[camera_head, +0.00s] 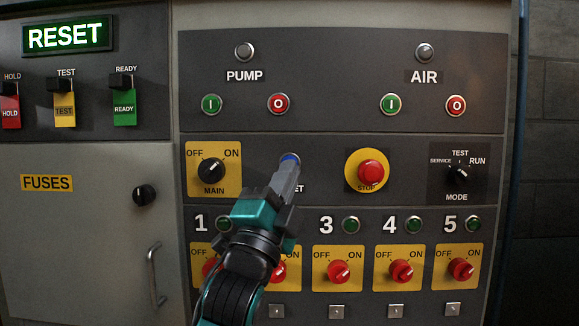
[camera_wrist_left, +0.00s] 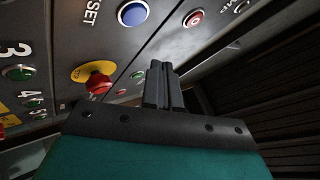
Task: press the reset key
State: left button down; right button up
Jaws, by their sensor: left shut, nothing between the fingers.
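The blue reset key (camera_head: 289,158) is a round button on the panel between the MAIN switch and the STOP button. In the head view, my left gripper (camera_head: 290,170) covers its lower part and most of its label, leaving "ET" visible. In the left wrist view the key (camera_wrist_left: 132,13) shows whole, in a pale ring, with "SET" beside it. The fingers of my left gripper (camera_wrist_left: 161,66) are shut and empty, and a gap shows in that view between their tips and the key. My right gripper is in neither view.
The red STOP button (camera_head: 371,172) on its yellow plate protrudes right of the key. The MAIN switch (camera_head: 211,171) is to its left. Red rotary switches (camera_head: 340,271) line the row below. A lit green RESET sign (camera_head: 66,36) is at upper left.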

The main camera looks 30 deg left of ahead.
pick_arm(q)
jog(key=shift+w+a, duration=0.6)
jog(key=shift+w, duration=0.3)
jog(key=shift+w+a, duration=0.6)
jog(key=shift+w, duration=0.3)
dwell(0.5)
jog(key=shift+w+a, duration=0.2)
jog(key=shift+w, duration=0.2)
jog(key=shift+w+a, duration=0.2)
jog(key=shift+w, duration=0.1)
dwell(0.7)
jog(key=shift+s+d, duration=0.1)
jog(key=shift+s, duration=0.05)
dwell(0.3)
jog(key=shift+s+d+p, duration=0.3)
jog(key=shift+s+p, duration=0.05)
jog(key=shift+s, duration=0.15)
